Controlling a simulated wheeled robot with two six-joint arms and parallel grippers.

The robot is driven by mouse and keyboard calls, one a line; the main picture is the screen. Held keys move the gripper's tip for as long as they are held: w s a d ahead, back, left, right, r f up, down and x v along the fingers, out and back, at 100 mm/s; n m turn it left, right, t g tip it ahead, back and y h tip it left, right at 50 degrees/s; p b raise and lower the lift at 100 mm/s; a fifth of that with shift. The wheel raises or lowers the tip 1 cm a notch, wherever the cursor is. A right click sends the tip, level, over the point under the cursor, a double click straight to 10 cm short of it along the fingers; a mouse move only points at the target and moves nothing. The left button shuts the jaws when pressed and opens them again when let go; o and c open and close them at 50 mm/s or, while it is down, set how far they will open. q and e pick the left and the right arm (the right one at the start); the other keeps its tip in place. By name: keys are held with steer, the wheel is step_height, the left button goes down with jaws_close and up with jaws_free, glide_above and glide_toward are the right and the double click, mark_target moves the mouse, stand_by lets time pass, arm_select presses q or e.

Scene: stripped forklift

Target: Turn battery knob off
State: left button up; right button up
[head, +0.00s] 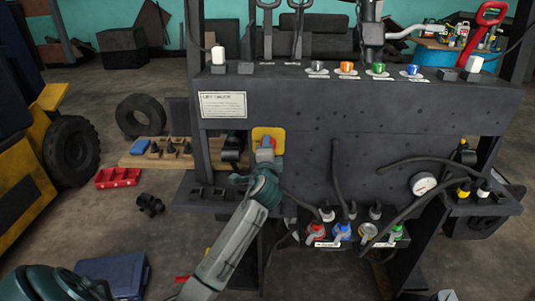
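The battery knob (271,143) shows as a small red part on a yellow plate (259,132) at the left of the dark panel. My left arm reaches up from the lower left. Its gripper (265,151) is right in front of the knob and covers most of it. I cannot tell whether the fingers touch the knob or are shut on it. The knob's angle is hidden. My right gripper is not in view.
The dark forklift panel (310,110) fills the middle. A wooden board with dark parts (160,152) and a red tray (117,178) lie at left.

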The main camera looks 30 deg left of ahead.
arm_select(q)
steer(key=shift+n, duration=0.4)
steer(key=o, duration=1)
steer(key=shift+s+f, duration=0.1)
steer(key=b+v, duration=0.3)
steer(key=v, duration=0.7)
steer(key=shift+s+d, duration=0.2)
steer(key=shift+d, duration=0.05)
